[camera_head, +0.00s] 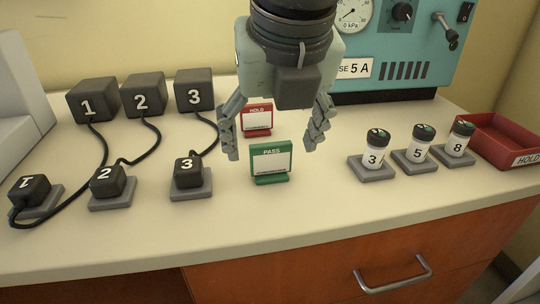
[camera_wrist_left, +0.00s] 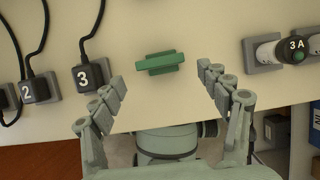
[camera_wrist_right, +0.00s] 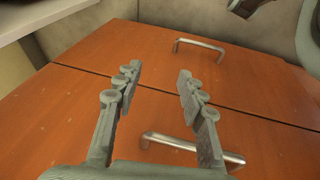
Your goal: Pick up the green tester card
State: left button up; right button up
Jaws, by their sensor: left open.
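The green tester card (camera_head: 270,161), marked PASS, stands upright in a green base on the counter. From above it shows as a green bar in the left wrist view (camera_wrist_left: 160,62). My left gripper (camera_head: 276,145) is open and empty, pointing down above the counter. In the head view its fingers are on either side of the green card's top; in the left wrist view the card lies between and beyond the fingertips, apart from them. A red HOLD card (camera_head: 257,119) stands just behind the green one. My right gripper (camera_wrist_right: 158,75) is open and empty in front of the orange drawers.
Black numbered blocks with cables, including plug 3 (camera_head: 187,171), stand left of the card. Numbered vials, including vial 3 (camera_head: 375,150), stand on grey bases to the right. A red tray (camera_head: 490,136) is at far right. A teal machine (camera_head: 400,60) stands behind.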

aim_at(272, 152)
pick_arm(q)
jog(key=p+x, duration=0.1)
jog(key=x, duration=0.4)
jog(key=shift+w, duration=0.2)
pick_arm(e)
jog(key=x, duration=0.2)
jog(key=shift+a+f, duration=0.2)
jog(key=shift+f, duration=0.25)
pick_arm(q)
jog(key=shift+c, duration=0.6)
jog(key=c, duration=1)
